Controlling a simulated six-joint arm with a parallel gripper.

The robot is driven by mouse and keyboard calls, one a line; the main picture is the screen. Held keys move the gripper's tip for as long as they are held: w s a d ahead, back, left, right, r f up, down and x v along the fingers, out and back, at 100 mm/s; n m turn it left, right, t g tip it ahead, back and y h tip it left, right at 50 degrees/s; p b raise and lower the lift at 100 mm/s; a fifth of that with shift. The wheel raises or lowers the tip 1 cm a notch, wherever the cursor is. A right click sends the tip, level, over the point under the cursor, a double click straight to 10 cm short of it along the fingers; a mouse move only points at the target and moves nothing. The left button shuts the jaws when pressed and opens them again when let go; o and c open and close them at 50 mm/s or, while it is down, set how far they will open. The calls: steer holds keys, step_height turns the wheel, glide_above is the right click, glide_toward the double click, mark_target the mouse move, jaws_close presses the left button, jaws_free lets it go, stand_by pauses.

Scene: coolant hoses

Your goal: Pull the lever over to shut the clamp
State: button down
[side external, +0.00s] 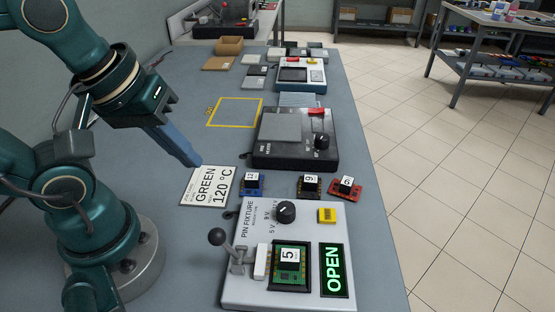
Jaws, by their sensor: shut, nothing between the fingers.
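The lever, with a dark ball knob (217,237), stands at the left side of the light grey pin fixture (310,215). A white clamp bar (261,262) sits beside the lever, at the left edge of a green board (291,275) marked 5 in the fixture's dark-framed recess. The fixture's display (334,270) shows OPEN in green. My gripper (193,163) is shut and empty, its blue fingers pointing down to the right above the bench, beyond the lever and apart from it.
A card (208,186) reading GREEN 120 °C lies below my fingertips. Blue, dark and red boards (344,188) lie behind the fixture. A black device (296,140) stands farther back, beside a yellow outlined square (235,112). The bench's right edge borders open floor.

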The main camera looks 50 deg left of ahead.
mark_target(225, 246)
steer(key=s+d+r+n+g+y, duration=0.1)
steer(key=s+d+n+g, duration=0.3)
steer(key=n, duration=1.3)
steer(key=shift+s+d+r+n+g+y, duration=0.2)
steer(key=shift+r+n+g+y, duration=0.1)
steer(key=shift+r+g, duration=0.3)
steer(key=shift+f, duration=0.1)
step_height(225, 246, down, 9)
steer(key=w+d, duration=0.1)
steer(key=shift+w+d, duration=0.35)
steer(key=shift+d, duration=0.05)
